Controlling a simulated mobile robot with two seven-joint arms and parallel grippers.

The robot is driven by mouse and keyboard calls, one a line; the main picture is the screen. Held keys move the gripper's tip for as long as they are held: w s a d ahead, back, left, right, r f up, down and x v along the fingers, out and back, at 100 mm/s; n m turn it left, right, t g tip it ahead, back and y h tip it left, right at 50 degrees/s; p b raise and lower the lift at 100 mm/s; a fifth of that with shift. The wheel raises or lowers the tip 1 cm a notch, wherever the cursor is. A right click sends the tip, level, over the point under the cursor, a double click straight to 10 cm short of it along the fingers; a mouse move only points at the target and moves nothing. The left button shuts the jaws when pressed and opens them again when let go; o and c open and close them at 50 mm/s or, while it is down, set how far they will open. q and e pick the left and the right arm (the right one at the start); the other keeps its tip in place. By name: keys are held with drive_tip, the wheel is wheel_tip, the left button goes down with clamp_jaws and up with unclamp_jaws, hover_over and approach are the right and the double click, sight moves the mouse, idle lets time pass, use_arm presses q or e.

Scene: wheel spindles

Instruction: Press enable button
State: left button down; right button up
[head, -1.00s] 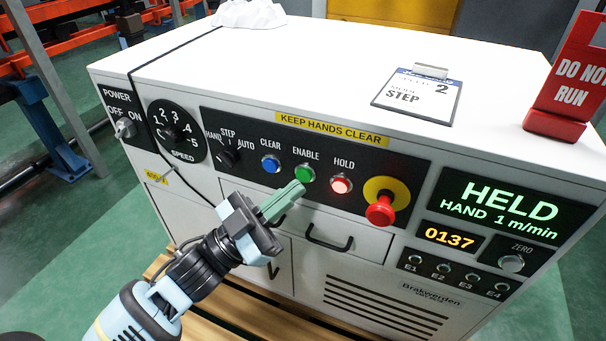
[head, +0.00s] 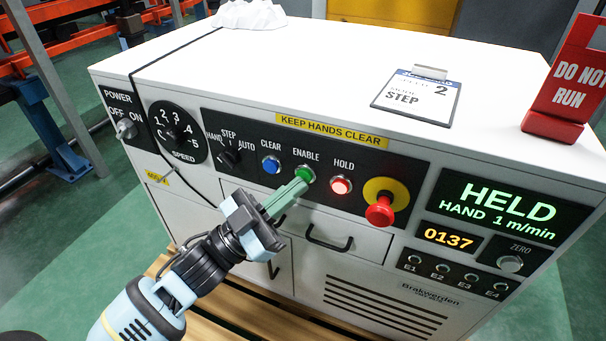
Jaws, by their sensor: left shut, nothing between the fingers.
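The green ENABLE button (head: 305,174) is on the black control panel (head: 408,168) at the front of the white cabinet, between the blue CLEAR button (head: 270,164) and the lit red HOLD button (head: 341,185). My left gripper (head: 304,184) is shut and empty, its greenish fingertips at the lower edge of the ENABLE button. I cannot tell whether they touch it. The display (head: 508,209) reads HELD, HAND 1 m/min. My right gripper is not in view.
A red emergency stop (head: 380,211) juts out right of HOLD. The mode knob (head: 229,157) and speed dial (head: 178,132) are to the left. Drawer handles (head: 329,240) stick out below the panel.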

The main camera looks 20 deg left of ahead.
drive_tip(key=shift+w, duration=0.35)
use_arm(q)
drive_tip(key=shift+w, duration=0.4)
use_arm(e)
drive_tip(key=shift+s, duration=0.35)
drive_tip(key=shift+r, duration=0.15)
use_arm(q)
drive_tip(key=shift+s+p, duration=0.55)
drive_tip(key=shift+s, duration=0.25)
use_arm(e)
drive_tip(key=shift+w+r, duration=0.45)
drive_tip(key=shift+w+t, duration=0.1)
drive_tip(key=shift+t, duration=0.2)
